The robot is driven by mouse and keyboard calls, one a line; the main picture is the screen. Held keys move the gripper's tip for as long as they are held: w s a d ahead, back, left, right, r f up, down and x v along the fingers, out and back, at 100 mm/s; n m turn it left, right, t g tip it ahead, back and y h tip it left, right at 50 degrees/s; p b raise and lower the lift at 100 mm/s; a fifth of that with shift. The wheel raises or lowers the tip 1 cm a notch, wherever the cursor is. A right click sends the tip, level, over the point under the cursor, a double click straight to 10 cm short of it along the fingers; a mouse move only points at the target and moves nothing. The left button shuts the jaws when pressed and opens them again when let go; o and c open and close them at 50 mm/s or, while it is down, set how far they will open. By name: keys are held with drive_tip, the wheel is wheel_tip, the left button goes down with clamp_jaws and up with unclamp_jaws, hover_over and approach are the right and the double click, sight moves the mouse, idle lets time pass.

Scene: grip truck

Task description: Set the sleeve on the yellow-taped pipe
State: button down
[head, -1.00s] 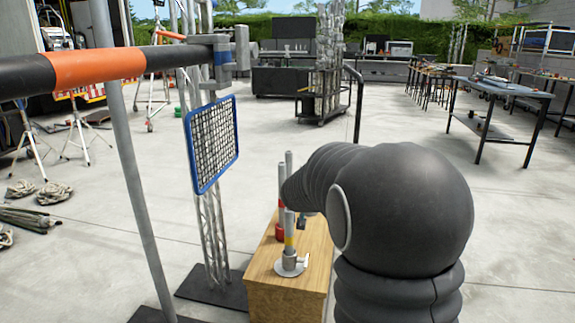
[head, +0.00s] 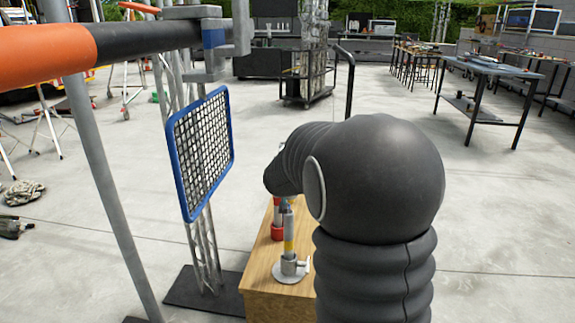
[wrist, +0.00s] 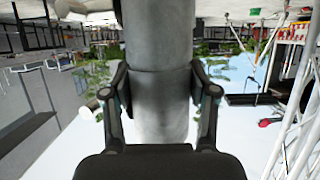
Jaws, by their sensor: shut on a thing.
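The yellow-taped pipe (head: 289,245) stands upright in a grey round base on a wooden block. Its upper part runs up beneath my dark arm, so its top is hidden. In the wrist view my gripper (wrist: 158,88) is shut on the sleeve (wrist: 160,110), a plain grey cylinder with one finger on each side. A seam crosses the cylinder near the fingertips. My gripper is mostly hidden behind my arm in the head view, above or close to the pipes. I cannot tell whether the sleeve touches the yellow-taped pipe.
A red-marked pipe (head: 277,232) stands just behind the yellow-taped one on the wooden block (head: 254,284). A blue-framed mesh panel (head: 203,150) hangs to the left, below a thick dark bar (head: 140,38) with an orange band. Open concrete floor lies to the right.

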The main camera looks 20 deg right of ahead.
drive_tip(key=shift+f, duration=0.75)
drive_tip(key=shift+f+b, duration=0.9)
drive_tip(key=shift+b, duration=0.15)
drive_tip(key=b, duration=0.3)
hover_over(289, 212)
drive_tip(key=shift+f, duration=2.2)
drive_tip(key=shift+f+b, duration=1.85)
drive_tip(key=shift+f, duration=0.4)
drive_tip(key=shift+f, duration=0.35)
drive_tip(key=shift+c, duration=2.1)
unclamp_jaws()
drive_tip(key=shift+o, duration=0.9)
drive_tip(key=shift+f, duration=0.1)
